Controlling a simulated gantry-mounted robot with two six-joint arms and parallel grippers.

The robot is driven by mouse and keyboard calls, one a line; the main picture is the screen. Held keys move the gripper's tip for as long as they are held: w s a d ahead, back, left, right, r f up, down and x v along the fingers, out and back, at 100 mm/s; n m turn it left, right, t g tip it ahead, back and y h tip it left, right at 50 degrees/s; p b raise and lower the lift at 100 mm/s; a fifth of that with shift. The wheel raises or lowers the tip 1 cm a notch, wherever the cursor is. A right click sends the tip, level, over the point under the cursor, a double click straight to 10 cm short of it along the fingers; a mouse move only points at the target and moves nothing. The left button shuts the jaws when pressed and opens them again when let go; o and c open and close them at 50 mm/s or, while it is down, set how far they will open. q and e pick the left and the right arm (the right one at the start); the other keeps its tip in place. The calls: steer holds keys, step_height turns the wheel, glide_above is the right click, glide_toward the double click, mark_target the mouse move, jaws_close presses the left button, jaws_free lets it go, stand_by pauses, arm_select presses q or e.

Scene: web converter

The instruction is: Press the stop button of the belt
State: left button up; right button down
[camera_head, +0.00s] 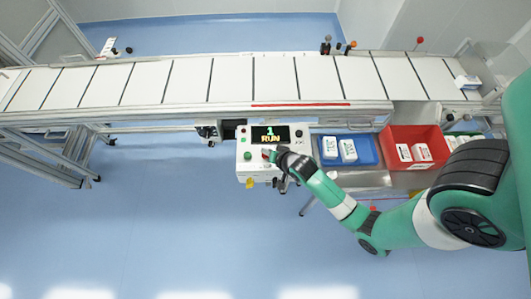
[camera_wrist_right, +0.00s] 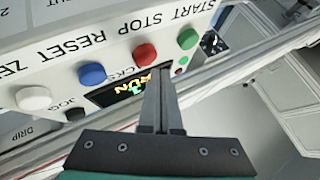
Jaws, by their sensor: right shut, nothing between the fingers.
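The control box (camera_head: 245,169) stands in front of the belt (camera_head: 185,82), and its display (camera_head: 283,134) reads "1 RUN". In the right wrist view, a red button (camera_wrist_right: 145,53) sits by the STOP label, between a green START button (camera_wrist_right: 187,38) and a blue RESET button (camera_wrist_right: 92,74). My right gripper (camera_head: 269,154) is at the box's button face. In the right wrist view its closed fingertips (camera_wrist_right: 158,72) are empty and appear close to the red button; I cannot tell whether they touch it. My left gripper is not in view.
A white button (camera_wrist_right: 33,98) is beside the blue one. To the right of the box are a blue tray (camera_head: 345,163) and a red bin (camera_head: 390,136), both holding white packs. A white pack (camera_head: 467,81) lies at the belt's right end. The floor in front is clear.

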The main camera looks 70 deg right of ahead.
steer(key=shift+f, duration=0.1)
stand_by(0.7)
steer(key=shift+f, duration=0.3)
steer(key=shift+f+b, duration=0.65)
steer(key=shift+f, duration=0.05)
stand_by(0.6)
steer(key=shift+r, duration=0.15)
steer(key=shift+r+p, duration=0.95)
steer(key=shift+p, duration=0.2)
steer(key=shift+r, duration=0.1)
step_height(320, 180, up, 5)
steer(key=p, duration=0.5)
